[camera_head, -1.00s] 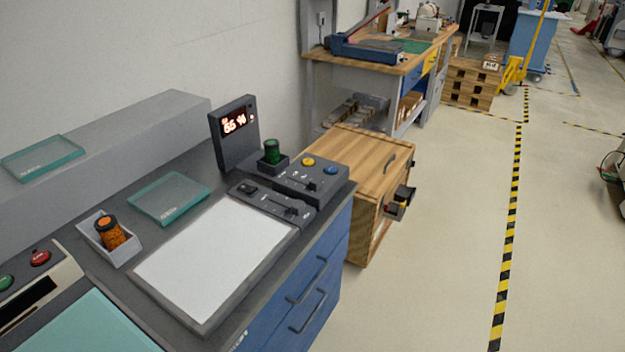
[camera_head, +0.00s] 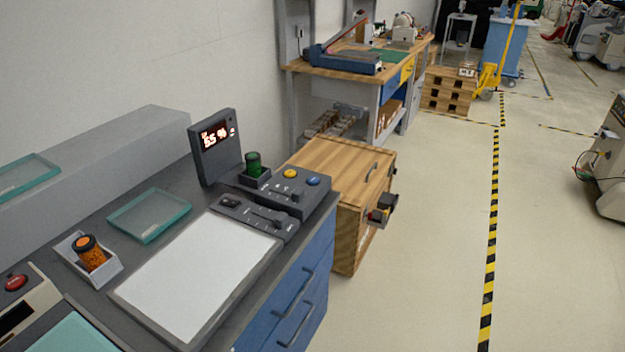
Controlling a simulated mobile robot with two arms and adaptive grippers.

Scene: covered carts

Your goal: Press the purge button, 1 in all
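A dark control box (camera_head: 290,193) at the back end of the counter carries a yellow button (camera_head: 290,174) and a blue button (camera_head: 313,181). A red button (camera_head: 16,282) sits on a beige device at the far left edge. A wooden cabinet (camera_head: 352,160) beyond the counter has a small dark box (camera_head: 383,210) on its right side, with red, yellow and blue parts. No label is readable, so I cannot tell which is the purge button. Neither of my grippers is in view.
A lit display (camera_head: 215,138) stands behind a white panel (camera_head: 195,270). Glass trays (camera_head: 148,215), an orange-filled jar (camera_head: 90,253) and a green-capped jar (camera_head: 254,164) are on the counter. A workbench (camera_head: 360,66) stands behind. The floor right of the counter (camera_head: 410,280) is open.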

